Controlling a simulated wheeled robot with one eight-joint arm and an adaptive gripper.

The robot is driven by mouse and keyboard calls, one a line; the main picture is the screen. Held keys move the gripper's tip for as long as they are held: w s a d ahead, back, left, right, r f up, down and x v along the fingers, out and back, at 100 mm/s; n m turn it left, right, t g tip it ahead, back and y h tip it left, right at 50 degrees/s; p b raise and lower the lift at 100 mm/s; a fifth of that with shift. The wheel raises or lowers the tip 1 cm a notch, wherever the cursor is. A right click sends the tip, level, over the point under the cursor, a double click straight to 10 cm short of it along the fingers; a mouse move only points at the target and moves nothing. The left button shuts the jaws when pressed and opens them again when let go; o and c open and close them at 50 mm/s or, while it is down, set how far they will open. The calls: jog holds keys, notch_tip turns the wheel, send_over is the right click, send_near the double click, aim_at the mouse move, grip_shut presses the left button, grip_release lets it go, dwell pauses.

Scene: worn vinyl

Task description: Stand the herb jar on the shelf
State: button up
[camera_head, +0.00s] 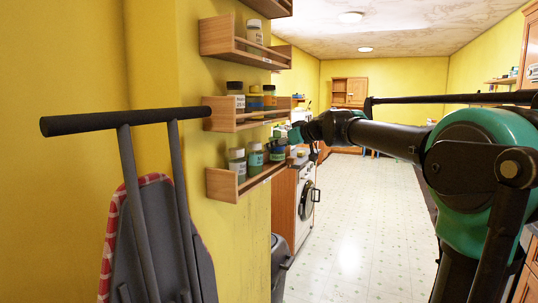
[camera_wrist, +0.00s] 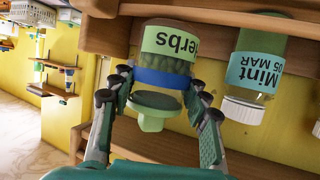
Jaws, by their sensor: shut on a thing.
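The wrist picture is upside down, so the jar reads as upright. Its base is beside the wooden shelf (camera_wrist: 108,36); I cannot tell whether it touches.
A white-lidded mint jar (camera_wrist: 257,75) stands close beside the herb jar. Another jar (camera_head: 237,168) stands left on the lowest shelf. A middle shelf (camera_head: 222,114) with several jars is just above. An ironing board (camera_head: 150,240) leans on the wall at left.

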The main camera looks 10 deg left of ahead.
jog(key=w+a, duration=0.2)
jog(key=a, duration=0.1)
jog(key=shift+w, duration=0.4)
jog(key=shift+f, duration=1.75)
jog(key=o, duration=1.4)
jog(key=shift+f, duration=0.1)
